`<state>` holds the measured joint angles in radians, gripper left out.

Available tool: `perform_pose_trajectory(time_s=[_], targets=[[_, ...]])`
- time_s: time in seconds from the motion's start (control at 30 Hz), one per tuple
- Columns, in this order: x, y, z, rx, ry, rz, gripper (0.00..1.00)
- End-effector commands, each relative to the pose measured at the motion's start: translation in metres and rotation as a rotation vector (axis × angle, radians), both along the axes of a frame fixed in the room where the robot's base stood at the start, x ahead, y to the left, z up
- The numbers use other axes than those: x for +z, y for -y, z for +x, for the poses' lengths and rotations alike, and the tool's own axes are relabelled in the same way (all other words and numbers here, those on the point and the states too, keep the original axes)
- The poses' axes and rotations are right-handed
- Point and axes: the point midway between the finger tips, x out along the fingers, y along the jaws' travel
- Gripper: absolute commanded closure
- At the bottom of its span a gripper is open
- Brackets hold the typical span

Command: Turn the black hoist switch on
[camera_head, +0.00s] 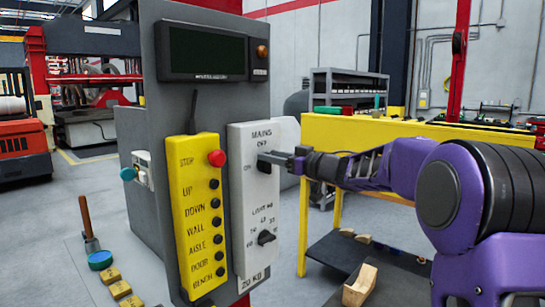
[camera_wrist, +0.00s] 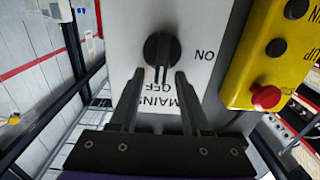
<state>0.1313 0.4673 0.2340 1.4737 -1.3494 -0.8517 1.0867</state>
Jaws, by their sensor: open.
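The black rotary switch (camera_head: 263,166) sits on the white panel (camera_head: 241,200) under the word MAINS. In the wrist view the switch (camera_wrist: 158,47) shows upside down, its pointer at OFF; the word ON is at the right. My gripper (camera_head: 270,157) reaches in from the right in the head view, close to the switch, partly covering it. In the wrist view my gripper (camera_wrist: 159,75) is open, with one finger on each side of the switch's pointer end. The fingers look empty. I cannot tell whether either finger touches the switch.
A second black knob (camera_head: 266,237) marked LIGHTING is lower on the panel. A yellow control box (camera_head: 200,215) with a red stop button (camera_head: 217,158) and several black buttons stands left of the panel. A yellow bench (camera_head: 350,130) is behind my arm.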

Motion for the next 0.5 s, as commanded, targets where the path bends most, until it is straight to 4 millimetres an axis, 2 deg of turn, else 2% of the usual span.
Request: perform_pose_trajectory(time_s=[0.3, 0.37, 0.5], targets=[[-0.0003, -0.0027, 0.0020, 0.000, -0.001, 0.000, 0.53], [-0.0003, -0.0027, 0.0020, 0.000, -0.001, 0.000, 0.61], [-0.0004, -0.0026, 0.0019, 0.000, -0.001, 0.000, 0.87]])
